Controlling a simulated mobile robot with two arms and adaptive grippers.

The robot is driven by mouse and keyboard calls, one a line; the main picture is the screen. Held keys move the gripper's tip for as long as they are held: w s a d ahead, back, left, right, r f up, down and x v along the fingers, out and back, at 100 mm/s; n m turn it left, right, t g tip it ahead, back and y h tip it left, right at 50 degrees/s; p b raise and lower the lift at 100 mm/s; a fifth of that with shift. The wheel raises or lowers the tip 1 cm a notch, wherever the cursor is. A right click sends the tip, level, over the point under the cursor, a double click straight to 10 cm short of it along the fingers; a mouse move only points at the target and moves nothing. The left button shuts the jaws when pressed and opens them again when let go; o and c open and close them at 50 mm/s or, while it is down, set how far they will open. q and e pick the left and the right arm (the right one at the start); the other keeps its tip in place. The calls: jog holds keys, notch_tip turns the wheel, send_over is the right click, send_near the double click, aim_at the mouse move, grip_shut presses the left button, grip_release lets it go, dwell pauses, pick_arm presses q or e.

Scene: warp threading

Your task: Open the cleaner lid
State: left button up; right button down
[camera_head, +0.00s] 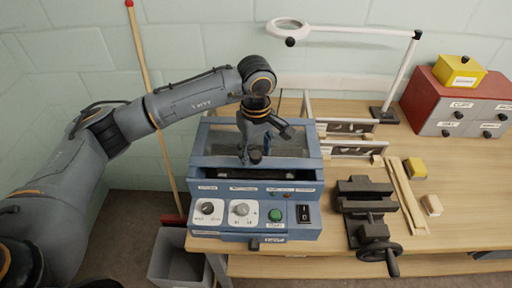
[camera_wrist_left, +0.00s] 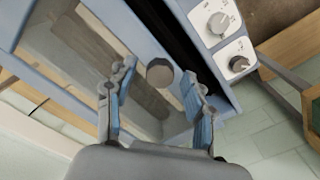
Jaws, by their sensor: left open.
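The cleaner is a blue box (camera_head: 205,188) with a front control panel, at the middle left of the bench. Its lid (camera_wrist_left: 82,52) is a see-through panel in a blue frame and appears to lie flat over the top. A round dark knob (camera_head: 255,156) sits near the lid's front edge. It also shows in the left wrist view (camera_wrist_left: 159,72). My left gripper (camera_head: 262,140) is over the lid, fingers pointing down and open. In the wrist view its fingers lie on either side of the knob; I cannot tell whether they touch it. My right gripper is out of view.
A magnifier lamp (camera_head: 400,75) and a red drawer box (camera_head: 440,105) are at the back. A grey bin (camera_head: 178,262) stands on the floor, front left.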

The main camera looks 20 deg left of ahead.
pick_arm(q)
jog(key=shift+c, duration=0.4)
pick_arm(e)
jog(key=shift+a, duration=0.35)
